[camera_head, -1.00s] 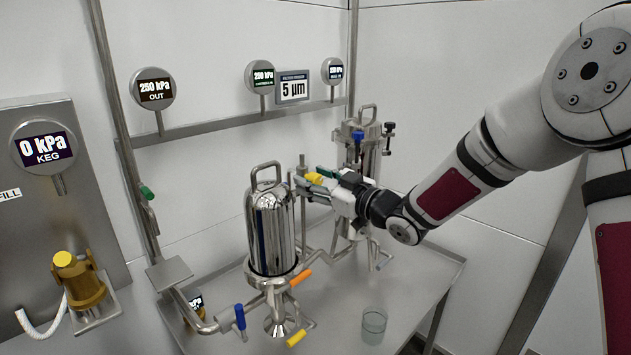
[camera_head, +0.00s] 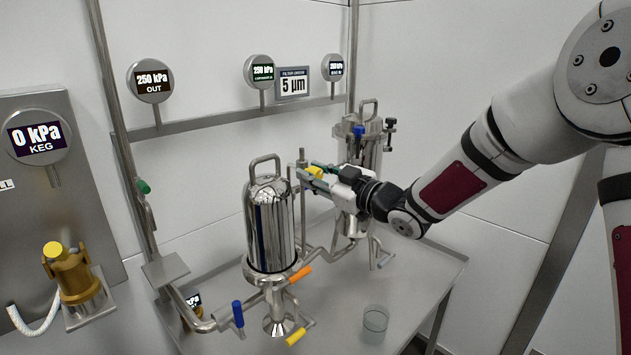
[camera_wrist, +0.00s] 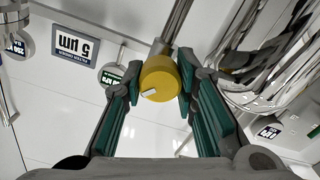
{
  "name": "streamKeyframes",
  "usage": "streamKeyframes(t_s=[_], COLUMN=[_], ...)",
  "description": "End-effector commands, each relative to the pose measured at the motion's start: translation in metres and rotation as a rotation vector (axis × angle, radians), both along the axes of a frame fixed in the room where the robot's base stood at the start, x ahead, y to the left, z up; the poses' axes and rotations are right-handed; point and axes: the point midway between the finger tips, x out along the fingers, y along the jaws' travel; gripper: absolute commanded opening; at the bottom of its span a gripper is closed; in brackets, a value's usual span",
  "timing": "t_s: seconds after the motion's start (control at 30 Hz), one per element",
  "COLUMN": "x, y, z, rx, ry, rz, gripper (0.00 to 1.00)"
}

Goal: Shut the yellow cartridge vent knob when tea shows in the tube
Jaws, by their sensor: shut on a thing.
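The yellow vent knob (camera_wrist: 158,78) is round with a white mark on its face. In the wrist view it sits between the green finger pads of my gripper (camera_wrist: 160,88), which is shut on it. In the head view the knob (camera_head: 315,172) is partly hidden by the fingers of my gripper (camera_head: 313,174), behind and right of the tall polished cartridge housing (camera_head: 272,225). A thin upright pipe (camera_head: 302,160) stands beside the knob. I cannot make out any tea in a tube.
A second steel housing (camera_head: 370,150) with a blue knob stands behind my gripper. Orange, blue and yellow valve handles (camera_head: 300,275) sit under the front housing. A clear beaker (camera_head: 375,320) stands on the steel table (camera_head: 425,285). The keg gauge (camera_head: 38,138) reads 0 kPa.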

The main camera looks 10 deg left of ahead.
Motion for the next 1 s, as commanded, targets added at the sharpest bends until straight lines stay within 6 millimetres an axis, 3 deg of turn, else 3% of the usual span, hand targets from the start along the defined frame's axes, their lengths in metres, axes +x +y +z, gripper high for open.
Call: streamKeyframes(t_s=[0.6, 1.0], x=[-0.0013, -0.0014], y=[0.0012, 0.0011], z=[-0.0046, -0.0035], rx=[-0.330, -0.443], ry=[-0.424, -0.565], rz=[0.001, 0.001], gripper=[0.00, 0.00])
